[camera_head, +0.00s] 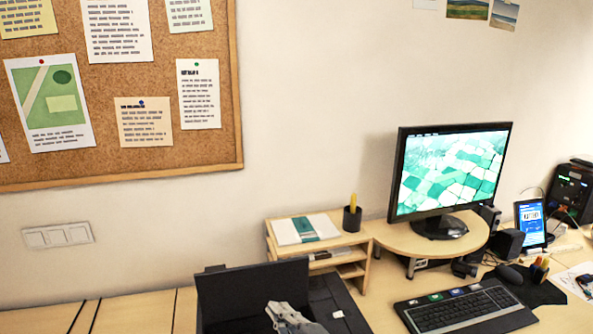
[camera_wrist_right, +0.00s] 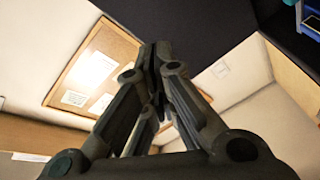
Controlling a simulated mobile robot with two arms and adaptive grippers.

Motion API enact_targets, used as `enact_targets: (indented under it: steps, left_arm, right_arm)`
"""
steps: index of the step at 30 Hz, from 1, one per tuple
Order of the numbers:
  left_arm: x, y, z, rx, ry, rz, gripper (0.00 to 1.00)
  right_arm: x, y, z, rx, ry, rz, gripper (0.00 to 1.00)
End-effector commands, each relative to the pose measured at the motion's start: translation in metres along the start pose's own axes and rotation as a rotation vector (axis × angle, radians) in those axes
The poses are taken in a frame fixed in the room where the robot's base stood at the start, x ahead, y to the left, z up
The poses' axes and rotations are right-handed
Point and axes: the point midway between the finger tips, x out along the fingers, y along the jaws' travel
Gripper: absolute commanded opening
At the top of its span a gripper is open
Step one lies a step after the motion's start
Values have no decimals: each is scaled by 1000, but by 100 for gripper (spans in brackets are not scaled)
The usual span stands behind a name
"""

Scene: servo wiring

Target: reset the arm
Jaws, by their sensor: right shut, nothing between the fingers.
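My right gripper (camera_head: 285,314) shows in grey at the bottom of the head view, in front of a black open case or panel (camera_head: 235,292). In the right wrist view its two dark fingers (camera_wrist_right: 155,58) come together at the tips, with nothing visible between them. Only a part of my right arm shows. My left gripper is not in view.
A wooden desk (camera_head: 135,312) runs along the wall. A wooden shelf unit (camera_head: 350,240), a monitor (camera_head: 450,170) on a riser (camera_head: 395,238) and a keyboard (camera_head: 465,306) stand to the right. A small white item (camera_head: 338,314) lies near the gripper. A corkboard (camera_head: 165,60) hangs at left.

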Motion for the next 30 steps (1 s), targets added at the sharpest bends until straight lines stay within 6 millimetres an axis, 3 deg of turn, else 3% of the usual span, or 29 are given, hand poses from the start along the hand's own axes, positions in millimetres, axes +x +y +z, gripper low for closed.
enact_targets:
  steps: [8,12,15,21,28,30]
  left_arm:
    - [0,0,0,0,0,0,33]
    - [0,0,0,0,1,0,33]
    - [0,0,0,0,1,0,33]
    - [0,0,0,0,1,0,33]
    - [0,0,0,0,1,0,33]
    - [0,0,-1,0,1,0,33]
  right_arm:
    - [-115,-43,81,504,-499,-65,0]
    - [-194,-73,109,716,-752,-120,0]
    - [-246,-90,117,829,-903,-159,0]
    - [-326,-112,117,973,-1120,-219,0]
    - [-400,-126,104,1082,-1318,-279,0]
    - [-410,-133,105,1099,-1354,-291,0]
